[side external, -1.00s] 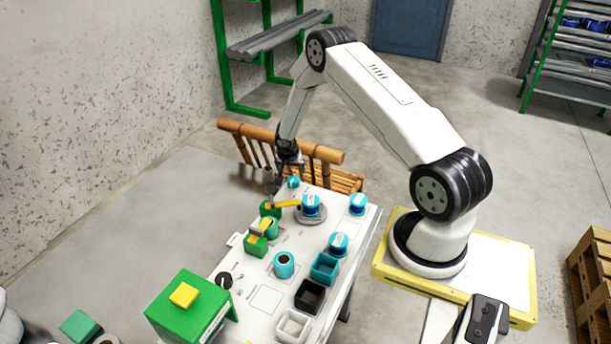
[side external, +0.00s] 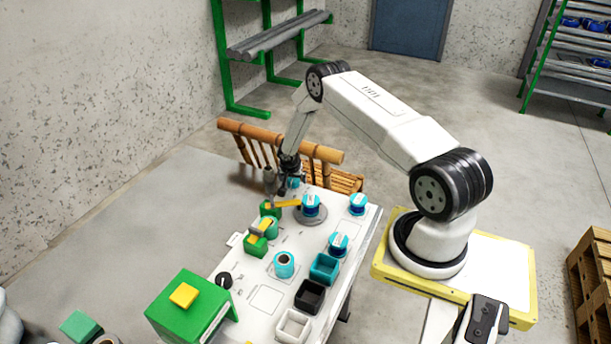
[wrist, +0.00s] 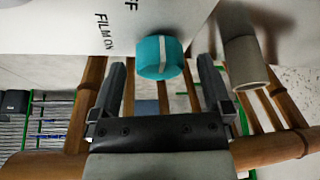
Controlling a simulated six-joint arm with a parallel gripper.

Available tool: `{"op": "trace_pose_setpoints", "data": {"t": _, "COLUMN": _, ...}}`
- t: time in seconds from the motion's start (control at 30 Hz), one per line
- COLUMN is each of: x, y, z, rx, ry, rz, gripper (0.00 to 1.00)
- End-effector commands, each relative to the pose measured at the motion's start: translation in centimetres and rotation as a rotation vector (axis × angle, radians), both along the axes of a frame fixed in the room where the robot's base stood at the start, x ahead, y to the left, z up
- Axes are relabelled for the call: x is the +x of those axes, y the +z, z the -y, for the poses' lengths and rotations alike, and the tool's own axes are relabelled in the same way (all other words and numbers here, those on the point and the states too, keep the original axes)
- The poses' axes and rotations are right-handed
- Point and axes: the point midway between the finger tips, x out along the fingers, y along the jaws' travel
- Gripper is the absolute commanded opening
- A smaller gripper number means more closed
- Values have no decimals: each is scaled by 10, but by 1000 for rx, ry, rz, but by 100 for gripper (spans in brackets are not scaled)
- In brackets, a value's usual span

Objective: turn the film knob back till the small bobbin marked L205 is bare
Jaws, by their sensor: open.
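The film knob (wrist: 160,58) is a round teal cap with a white stripe, beside the printed words "FILM ON" in the wrist view. In the side view the knob (side external: 294,184) is at the table's far end, partly covered by my gripper (side external: 288,172). My gripper (wrist: 160,72) is open, with one finger on each side of the knob in the wrist view; I cannot tell whether they touch it. Blue-topped bobbins stand on the table, one on a grey round base (side external: 311,217). The marking L205 is not readable, so I cannot tell which bobbin bears it.
A grey cylinder (wrist: 245,60) is close to the right finger. A bamboo bench (side external: 330,155) stands behind the table's far end. Green blocks with yellow arms (side external: 257,243) line the table's left side. Teal, black and white bins (side external: 293,325) are along the right.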

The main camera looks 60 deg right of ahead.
Motion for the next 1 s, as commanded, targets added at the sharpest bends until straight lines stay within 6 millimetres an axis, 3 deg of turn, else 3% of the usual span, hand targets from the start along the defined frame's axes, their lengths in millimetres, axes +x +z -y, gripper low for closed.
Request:
{"op": "trace_pose_setpoints", "data": {"t": 0.37, "x": 0, "y": -2, "z": 1, "rx": 0, "ry": 0, "rz": 0, "gripper": 97}}
{"op": "trace_pose_setpoints", "data": {"t": 0.6, "x": 0, "y": -2, "z": 1, "rx": 0, "ry": 0, "rz": 0, "gripper": 20}}
{"op": "trace_pose_setpoints", "data": {"t": 0.67, "x": 0, "y": -2, "z": 1, "rx": 0, "ry": 0, "rz": 0, "gripper": 5}}
{"op": "trace_pose_setpoints", "data": {"t": 1.0, "x": -1, "y": -2, "z": 2, "rx": 0, "ry": 107, "rz": -1, "gripper": 6}}
